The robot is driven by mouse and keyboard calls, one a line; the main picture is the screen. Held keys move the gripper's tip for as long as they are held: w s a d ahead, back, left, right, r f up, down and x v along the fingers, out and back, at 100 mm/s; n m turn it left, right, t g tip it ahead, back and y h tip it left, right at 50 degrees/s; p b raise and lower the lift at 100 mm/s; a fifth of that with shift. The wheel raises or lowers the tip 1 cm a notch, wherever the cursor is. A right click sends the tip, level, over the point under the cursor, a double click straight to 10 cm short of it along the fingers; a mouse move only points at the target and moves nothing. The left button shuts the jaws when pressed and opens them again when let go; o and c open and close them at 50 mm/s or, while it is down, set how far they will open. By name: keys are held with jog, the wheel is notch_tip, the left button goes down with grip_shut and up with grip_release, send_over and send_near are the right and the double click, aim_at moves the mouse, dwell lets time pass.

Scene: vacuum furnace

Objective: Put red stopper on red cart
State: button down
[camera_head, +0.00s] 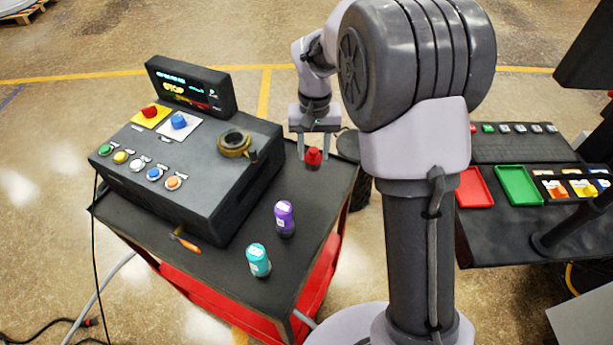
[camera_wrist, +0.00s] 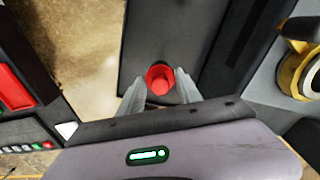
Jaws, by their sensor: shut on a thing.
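The red stopper (camera_head: 313,158) is at the far right corner of the red cart's dark top, beside the control box. It also shows between my fingers in the wrist view (camera_wrist: 160,79). My gripper (camera_head: 314,156) points down and is shut on the red stopper, one finger on each side. The red cart (camera_head: 220,275) has a black top and red lower parts. The stopper is over the cart top or touching it; I cannot tell which. Its lower end is partly hidden in the wrist view.
A control box (camera_head: 190,190) with buttons and a screen fills the cart's left part. A purple bottle (camera_head: 285,218), a teal bottle (camera_head: 258,260) and an orange-handled screwdriver (camera_head: 185,240) are on the cart top. A dark table with a red tray (camera_head: 474,188) and a green tray (camera_head: 518,186) stands right.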

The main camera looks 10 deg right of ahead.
notch_tip(320, 180, down, 8)
jog(key=shift+s+a+f+b, duration=0.1)
jog(key=shift+b, duration=0.7)
jog(key=shift+f, duration=0.15)
jog(key=c, duration=0.8)
grip_release()
